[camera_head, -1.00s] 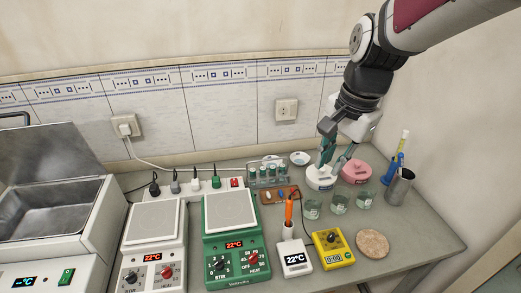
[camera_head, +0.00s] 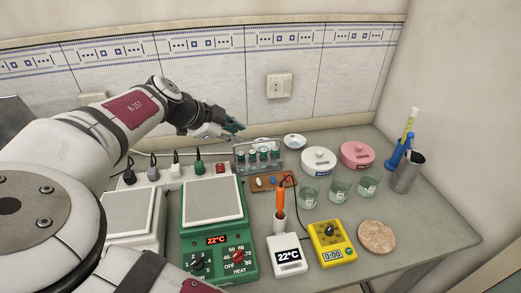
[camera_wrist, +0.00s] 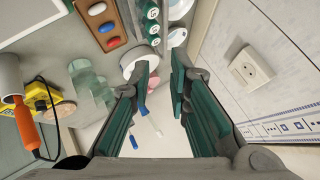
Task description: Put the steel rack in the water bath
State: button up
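The steel rack (camera_head: 260,170) stands upright on the bench near the wall and holds several green-capped tubes. It also shows at the top edge of the wrist view (camera_wrist: 137,20), partly cut off. My gripper (camera_head: 238,126) is in the air near the wall, up and left of the rack in the head view, and apart from it. In the wrist view its green fingers (camera_wrist: 161,70) are spread with nothing between them. Of the water bath, only a dark grey piece that looks like its lid (camera_head: 14,120) shows at the far left; my arm hides the rest or it is out of frame.
A power strip (camera_head: 188,173) with plugs lies left of the rack. The green hotplate (camera_head: 213,200) and a wooden block with capsules (camera_head: 272,182) are in front.

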aim_at(257, 142)
jog(key=shift+w+a+p+x, duration=0.1)
jog(key=shift+a+x, duration=0.05)
jog(key=shift+x, duration=2.05)
jog(key=shift+w+a+p+x, duration=0.1)
jog(key=shift+w+p+x, duration=0.05)
jog(key=shift+x, duration=2.1)
jog(key=shift+w+a+p+x, duration=0.1)
jog(key=shift+a+x, duration=0.05)
jog(key=shift+x, duration=2.05)
jog(key=shift+c, duration=0.4)
grip_shut()
